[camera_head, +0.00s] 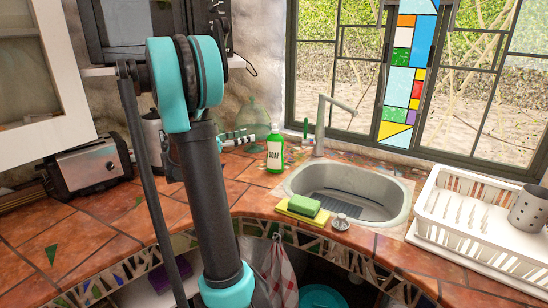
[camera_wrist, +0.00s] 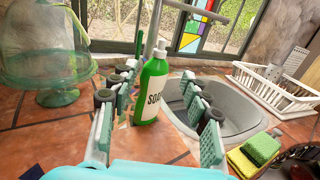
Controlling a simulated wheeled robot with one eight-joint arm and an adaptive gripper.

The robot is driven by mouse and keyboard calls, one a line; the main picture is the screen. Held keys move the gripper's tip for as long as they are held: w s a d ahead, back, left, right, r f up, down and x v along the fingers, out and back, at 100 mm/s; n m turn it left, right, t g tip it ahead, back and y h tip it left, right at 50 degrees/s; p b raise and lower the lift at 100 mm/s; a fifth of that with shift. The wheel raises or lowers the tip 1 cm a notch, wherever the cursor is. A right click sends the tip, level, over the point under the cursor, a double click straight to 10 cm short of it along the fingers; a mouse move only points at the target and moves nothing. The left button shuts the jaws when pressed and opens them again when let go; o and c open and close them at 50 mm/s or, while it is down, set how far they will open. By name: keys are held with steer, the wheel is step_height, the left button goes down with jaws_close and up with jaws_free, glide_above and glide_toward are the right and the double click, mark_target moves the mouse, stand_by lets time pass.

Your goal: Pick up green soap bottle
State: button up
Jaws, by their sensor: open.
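The green soap bottle (camera_head: 275,153) stands upright on the tiled counter, just left of the sink in the head view. It has a white pump top and a white label reading SOAP. In the wrist view the bottle (camera_wrist: 152,88) stands between and beyond the two fingers of my gripper (camera_wrist: 158,127). The gripper is open and empty, with the fingers spread to either side of the bottle. I cannot tell whether either finger touches it. In the head view my arm hides most of the gripper.
The sink (camera_head: 345,190) with its faucet (camera_head: 322,125) lies right of the bottle. A green sponge (camera_head: 304,205) sits at its front edge. A white dish rack (camera_head: 470,222) stands at right. A glass dome (camera_wrist: 50,65) is left of the bottle. A toaster (camera_head: 90,168) stands at far left.

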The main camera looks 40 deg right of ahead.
mark_target(275, 129)
steer(key=d, duration=0.4)
steer(key=s+d, duration=0.1)
steer(key=d, duration=0.4)
steer(key=s+d, duration=0.1)
steer(key=d, duration=0.3)
steer(key=shift+s+d+f, duration=0.15)
steer(key=shift+f, duration=0.05)
jaws_close()
